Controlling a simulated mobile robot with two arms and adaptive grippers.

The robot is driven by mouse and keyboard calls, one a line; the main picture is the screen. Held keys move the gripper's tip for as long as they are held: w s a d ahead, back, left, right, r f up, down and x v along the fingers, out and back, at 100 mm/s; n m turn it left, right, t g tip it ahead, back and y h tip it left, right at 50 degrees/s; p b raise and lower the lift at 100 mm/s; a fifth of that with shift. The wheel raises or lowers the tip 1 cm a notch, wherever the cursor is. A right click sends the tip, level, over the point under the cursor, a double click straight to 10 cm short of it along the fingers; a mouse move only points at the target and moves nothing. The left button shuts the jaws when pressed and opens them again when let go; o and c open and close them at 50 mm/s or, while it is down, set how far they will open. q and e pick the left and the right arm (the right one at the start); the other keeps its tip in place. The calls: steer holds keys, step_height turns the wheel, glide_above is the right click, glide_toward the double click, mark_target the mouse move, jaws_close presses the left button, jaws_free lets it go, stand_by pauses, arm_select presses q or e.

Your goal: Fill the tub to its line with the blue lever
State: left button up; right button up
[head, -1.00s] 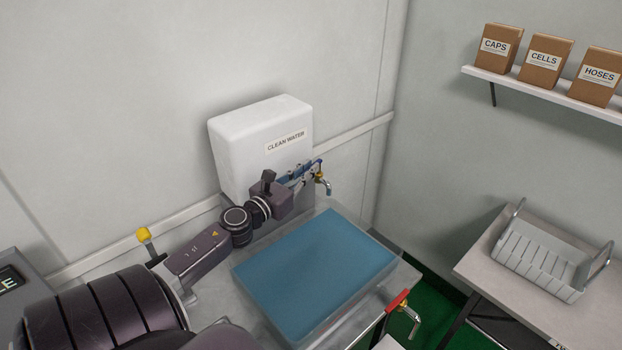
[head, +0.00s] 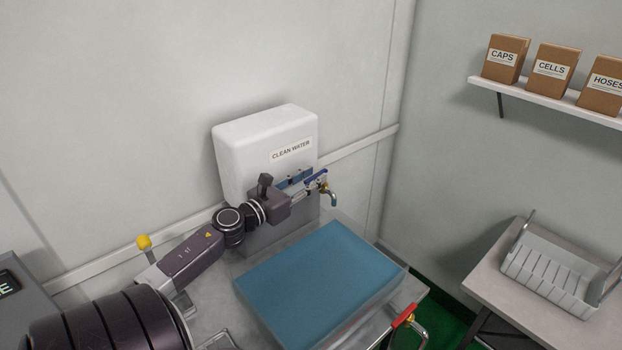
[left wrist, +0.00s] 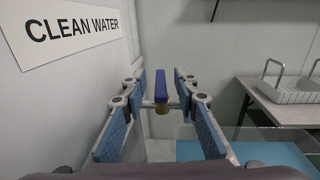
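The tap with the blue lever (head: 316,175) sticks out beside the white CLEAN WATER tank (head: 240,155). No stream shows below its spout (head: 333,199). The clear tub (head: 408,272) stands below, holding blue water (head: 320,280) to near its rim; I cannot make out its line. My left gripper (head: 308,184) is at the tap, its fingers spread. In the left wrist view the open fingers (left wrist: 160,92) stand either side of the blue lever (left wrist: 160,86), with gaps on both sides and no visible contact. My right gripper is not in view.
A tap with a red lever (head: 404,315) is at the tub's near right corner. A grey rack (head: 550,270) stands on a side table at the right. Boxes, including one marked CAPS (head: 505,60), sit on a wall shelf (head: 545,100). A yellow-knobbed lever (head: 144,242) is at the left.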

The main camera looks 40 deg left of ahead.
arm_select(q)
steer(key=shift+s, duration=0.1)
steer(key=shift+s+f, duration=0.1)
steer(key=shift+s, duration=0.15)
steer(key=s, duration=1.1)
steer(key=shift+s+d, duration=0.15)
steer(key=shift+d, duration=0.05)
